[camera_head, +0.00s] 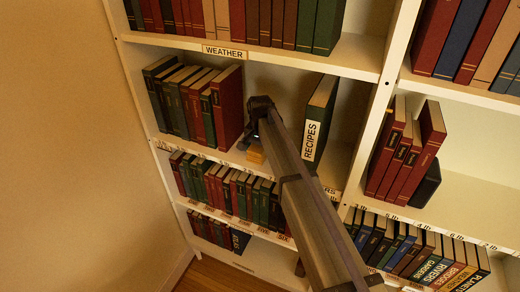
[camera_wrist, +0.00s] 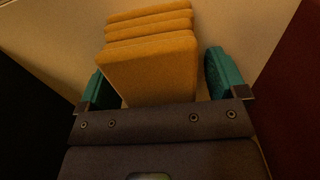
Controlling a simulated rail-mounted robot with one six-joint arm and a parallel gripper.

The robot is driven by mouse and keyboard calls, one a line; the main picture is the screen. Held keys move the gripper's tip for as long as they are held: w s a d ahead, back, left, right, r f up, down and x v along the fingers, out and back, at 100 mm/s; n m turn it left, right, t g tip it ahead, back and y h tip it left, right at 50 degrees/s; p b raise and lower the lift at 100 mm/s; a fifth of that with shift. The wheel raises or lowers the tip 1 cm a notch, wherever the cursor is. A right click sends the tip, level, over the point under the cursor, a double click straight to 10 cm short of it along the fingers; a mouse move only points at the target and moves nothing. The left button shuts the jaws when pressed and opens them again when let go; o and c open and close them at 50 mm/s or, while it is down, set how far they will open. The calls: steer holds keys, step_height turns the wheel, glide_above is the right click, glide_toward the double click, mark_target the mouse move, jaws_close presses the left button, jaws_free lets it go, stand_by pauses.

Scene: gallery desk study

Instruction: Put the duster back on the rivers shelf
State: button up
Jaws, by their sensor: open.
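The duster, a yellow-orange block with a stepped, ribbed top (camera_wrist: 150,62), lies between the two teal finger pads of my gripper (camera_wrist: 157,85) in the wrist view. The jaws are open, with one pad on each side of it; I cannot tell whether either pad touches. In the head view a small part of the duster (camera_head: 256,153) shows below my gripper (camera_head: 256,136), in the gap on the second shelf. The rest is hidden by my arm. This shelf's front label (camera_head: 328,191) is partly hidden; only "ERS" reads.
Red and dark books (camera_head: 197,104) stand left of the gap. A green book labelled RECIPES (camera_head: 320,115) stands on the right. The WEATHER shelf (camera_head: 225,51) is above; full rows of books (camera_head: 225,190) are below. A white upright (camera_head: 385,90) divides the bookcase.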

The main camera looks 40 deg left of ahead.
step_height(320, 180, up, 11)
steer(key=p, duration=1.1)
steer(key=shift+r, duration=0.1)
steer(key=shift+f, duration=0.2)
